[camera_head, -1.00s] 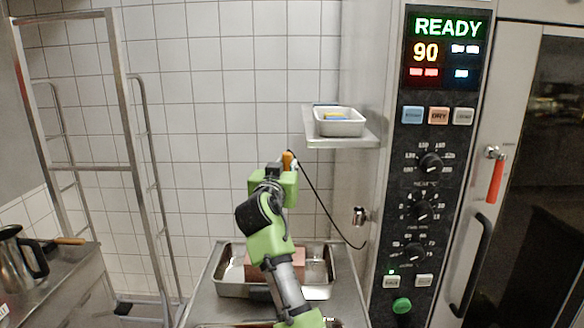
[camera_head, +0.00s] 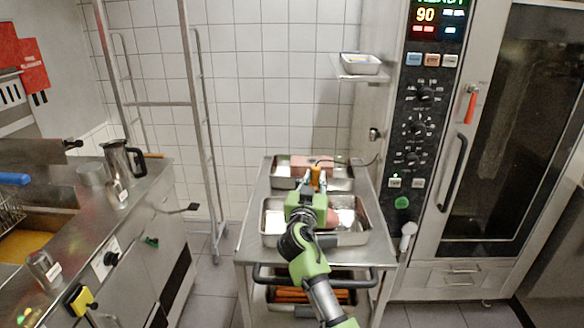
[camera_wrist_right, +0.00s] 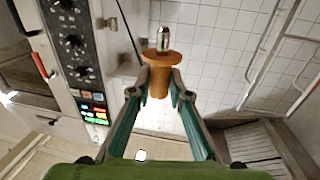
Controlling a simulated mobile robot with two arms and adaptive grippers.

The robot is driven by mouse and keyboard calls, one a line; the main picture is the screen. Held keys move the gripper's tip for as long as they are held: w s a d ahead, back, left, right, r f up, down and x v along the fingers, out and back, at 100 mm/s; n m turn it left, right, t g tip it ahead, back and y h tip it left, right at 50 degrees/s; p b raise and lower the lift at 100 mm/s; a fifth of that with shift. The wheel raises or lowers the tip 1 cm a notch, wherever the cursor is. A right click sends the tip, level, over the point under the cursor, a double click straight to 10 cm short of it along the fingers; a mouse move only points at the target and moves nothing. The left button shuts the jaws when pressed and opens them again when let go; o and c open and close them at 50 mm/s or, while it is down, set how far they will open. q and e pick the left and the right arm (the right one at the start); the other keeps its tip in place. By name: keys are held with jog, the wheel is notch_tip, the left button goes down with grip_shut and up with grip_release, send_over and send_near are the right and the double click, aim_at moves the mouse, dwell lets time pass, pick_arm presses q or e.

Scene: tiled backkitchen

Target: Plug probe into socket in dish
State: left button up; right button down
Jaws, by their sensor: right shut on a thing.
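My right gripper (camera_head: 314,190) is shut on the probe. In the right wrist view the gripper (camera_wrist_right: 160,92) clasps the probe's orange handle (camera_wrist_right: 159,78), with the bare metal tip (camera_wrist_right: 162,39) pointing away from the fingers. In the head view the orange probe (camera_head: 316,176) shows just beyond the gripper, in line with the trolley's two pans. A dark cable (camera_head: 366,163) runs from near the probe towards the oven. A small silver fitting (camera_head: 375,134), possibly a socket, is on the oven's side. A small dish (camera_head: 361,64) sits on a wall shelf. My left gripper is out of view.
The steel trolley (camera_head: 255,215) carries a back pan (camera_head: 282,181) with a pink block (camera_head: 297,167) and a front pan (camera_head: 272,236) partly behind my arm. The oven (camera_head: 415,150) stands to the right, a rack (camera_head: 197,120) to the left. A jug (camera_head: 122,160) stands on the left counter.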

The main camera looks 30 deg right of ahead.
jog(key=shift+s+a+f, duration=0.1)
jog(key=shift+s+f, duration=0.05)
jog(key=shift+s, duration=0.15)
jog(key=shift+f, duration=0.25)
jog(key=f, duration=0.1)
jog(key=f+b, duration=0.2)
jog(key=shift+w+d+f, duration=0.1)
jog(key=shift+w+d, duration=0.15)
jog(key=shift+w, duration=0.05)
jog(key=shift+s+a+f+b, duration=0.1)
jog(key=shift+f+b, duration=0.45)
jog(key=shift+f, duration=0.2)
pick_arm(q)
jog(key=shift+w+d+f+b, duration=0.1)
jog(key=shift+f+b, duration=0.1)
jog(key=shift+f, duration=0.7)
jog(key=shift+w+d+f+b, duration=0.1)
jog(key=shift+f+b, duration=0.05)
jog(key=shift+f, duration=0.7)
pick_arm(e)
jog(key=shift+f, duration=0.6)
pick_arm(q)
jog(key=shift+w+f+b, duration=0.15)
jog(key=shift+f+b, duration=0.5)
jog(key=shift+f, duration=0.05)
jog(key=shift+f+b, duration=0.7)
pick_arm(e)
jog(key=shift+f, duration=0.55)
